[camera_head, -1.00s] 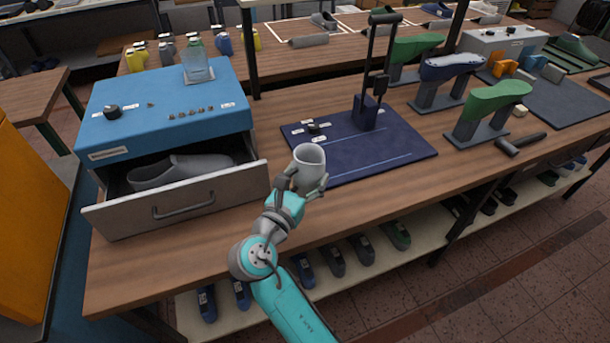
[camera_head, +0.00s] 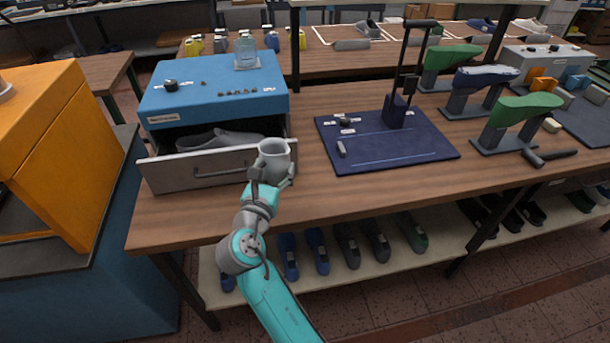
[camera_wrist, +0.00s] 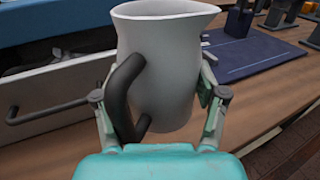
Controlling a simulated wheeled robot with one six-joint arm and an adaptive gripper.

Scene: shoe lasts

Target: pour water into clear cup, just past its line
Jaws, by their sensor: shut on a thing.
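My gripper (camera_head: 270,183) is shut on a white pitcher (camera_head: 273,158) with a dark handle and a pouring lip. It holds the pitcher upright in front of the open drawer of a blue cabinet. In the wrist view the pitcher (camera_wrist: 172,62) stands between the fingers, with its lip toward the right; its contents are hidden. The clear cup (camera_head: 246,52) stands on top of the blue cabinet (camera_head: 215,97), on a pale pad near the back right corner. The cup is beyond and above the pitcher, apart from it. Its line is too small to make out.
The drawer (camera_head: 200,172) is pulled out and holds a grey shoe last (camera_head: 220,138). A dark blue mat (camera_head: 385,147) with an upright lever stands on the bench at right. A dark post rises just right of the cabinet. Bare bench lies between cabinet and mat.

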